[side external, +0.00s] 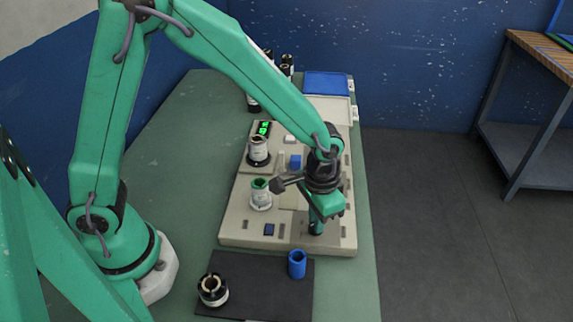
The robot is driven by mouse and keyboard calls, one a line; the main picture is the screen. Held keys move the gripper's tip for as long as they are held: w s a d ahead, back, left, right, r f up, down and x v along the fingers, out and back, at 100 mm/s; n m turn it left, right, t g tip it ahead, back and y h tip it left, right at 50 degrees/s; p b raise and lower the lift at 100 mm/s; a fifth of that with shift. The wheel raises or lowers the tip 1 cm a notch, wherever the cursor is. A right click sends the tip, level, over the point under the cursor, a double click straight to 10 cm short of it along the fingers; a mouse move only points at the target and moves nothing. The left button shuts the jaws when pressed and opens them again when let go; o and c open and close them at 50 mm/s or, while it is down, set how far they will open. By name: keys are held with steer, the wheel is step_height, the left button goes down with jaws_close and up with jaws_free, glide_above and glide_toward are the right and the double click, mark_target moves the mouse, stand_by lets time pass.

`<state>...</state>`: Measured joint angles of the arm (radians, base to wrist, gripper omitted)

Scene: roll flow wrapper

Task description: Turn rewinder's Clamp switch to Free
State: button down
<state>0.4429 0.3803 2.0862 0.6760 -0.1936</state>
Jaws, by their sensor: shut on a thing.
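The beige flow wrapper (240,232) lies on the green table, with rollers and small controls on its top. My gripper (316,229) points down at the front right part of the machine. It is shut on a small switch there, low at the panel. The jaws hide most of that switch, so I cannot see its label or which way it is turned. A roll with a green core (260,194) stands on the machine to the left of my gripper. Another white roll (258,152) stands behind it, near a green lit display (263,128).
A black mat (258,296) lies in front of the machine. It carries a blue cylinder (297,264) and a black-and-white roll (213,289). A blue lidded box (327,84) is at the back. The green table (165,150) is clear on the left.

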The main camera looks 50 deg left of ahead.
stand_by(0.3)
steer(key=c, duration=1.5)
jaws_free()
steer(key=shift+o, duration=0.2)
steer(key=shift+r, duration=0.1)
steer(key=shift+r, duration=3.85)
steer(key=shift+a+r, duration=0.2)
steer(key=s+a+r+n+t, duration=0.1)
steer(key=s+a+r+t, duration=0.1)
steer(key=s+a+r, duration=0.4)
steer(key=s+a+r+n+t, duration=0.1)
steer(key=s+a+r+t, duration=0.2)
steer(key=s+a+r, duration=0.3)
steer(key=a, duration=0.4)
steer(key=shift+s+n+t, duration=0.3)
steer(key=shift+s+n, duration=0.05)
steer(key=shift+n, duration=0.05)
